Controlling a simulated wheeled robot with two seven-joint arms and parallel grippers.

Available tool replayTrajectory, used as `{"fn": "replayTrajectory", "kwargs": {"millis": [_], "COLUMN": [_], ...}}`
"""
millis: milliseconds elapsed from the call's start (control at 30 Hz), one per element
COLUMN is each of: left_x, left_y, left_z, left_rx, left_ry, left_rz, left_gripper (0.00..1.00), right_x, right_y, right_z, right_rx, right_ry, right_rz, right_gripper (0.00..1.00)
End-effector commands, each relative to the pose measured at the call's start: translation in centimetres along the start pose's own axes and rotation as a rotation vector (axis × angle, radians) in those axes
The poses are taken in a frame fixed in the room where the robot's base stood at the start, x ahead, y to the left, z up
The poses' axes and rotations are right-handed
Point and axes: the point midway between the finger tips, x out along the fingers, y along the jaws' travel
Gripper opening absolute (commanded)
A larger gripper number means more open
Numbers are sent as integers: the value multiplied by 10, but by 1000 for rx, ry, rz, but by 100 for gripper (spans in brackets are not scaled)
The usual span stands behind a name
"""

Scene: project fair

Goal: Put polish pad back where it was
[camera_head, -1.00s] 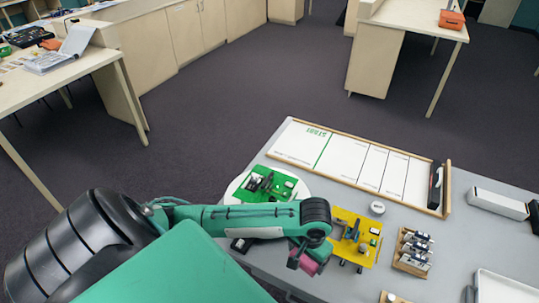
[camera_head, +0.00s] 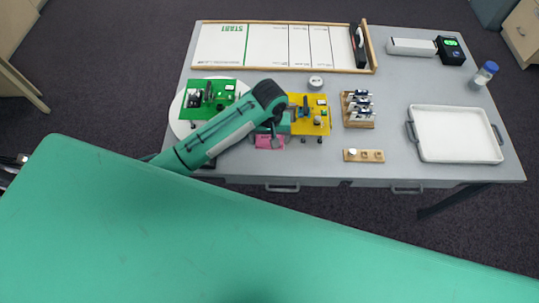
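A pink pad-like thing (camera_head: 268,142), perhaps the polish pad, shows at the front edge of the grey table, just below the end of my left arm. My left gripper (camera_head: 278,133) points down at it, beside the yellow board (camera_head: 318,127). The forearm and wrist hide most of the fingers. I cannot tell whether they grip the pink thing or only stand over it. A small wooden holder (camera_head: 373,159) near the front edge has a white piece at its left end and round spots beside it. My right gripper is not in view.
A green board (camera_head: 228,86) lies on a white round plate (camera_head: 176,118) at the left. A wooden rack (camera_head: 359,123), a white tray (camera_head: 457,159), a blue-capped bottle (camera_head: 484,74) and a white-panelled START board (camera_head: 270,45) stand around. Table between rack and tray is clear.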

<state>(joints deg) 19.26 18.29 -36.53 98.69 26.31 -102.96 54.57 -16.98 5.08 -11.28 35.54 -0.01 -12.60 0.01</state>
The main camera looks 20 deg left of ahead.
Motion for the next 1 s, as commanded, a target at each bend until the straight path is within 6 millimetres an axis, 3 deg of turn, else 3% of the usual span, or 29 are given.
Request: {"fn": "replayTrajectory", "kwargs": {"millis": [200, 300, 733, 1000], "left_x": [56, 74, 121, 126], "left_y": [0, 0, 0, 0], "left_z": [1, 1, 0, 0], "left_rx": [1, 1, 2, 2], "left_ry": [-2, -1, 0, 2], "left_rz": [-3, -1, -2, 1], "left_gripper": [63, 63, 63, 63], "right_x": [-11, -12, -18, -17], "right_y": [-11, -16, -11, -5], "right_z": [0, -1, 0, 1], "right_rx": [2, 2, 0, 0], "right_ry": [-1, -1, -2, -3], "right_rz": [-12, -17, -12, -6], "right_gripper": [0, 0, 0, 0]}}
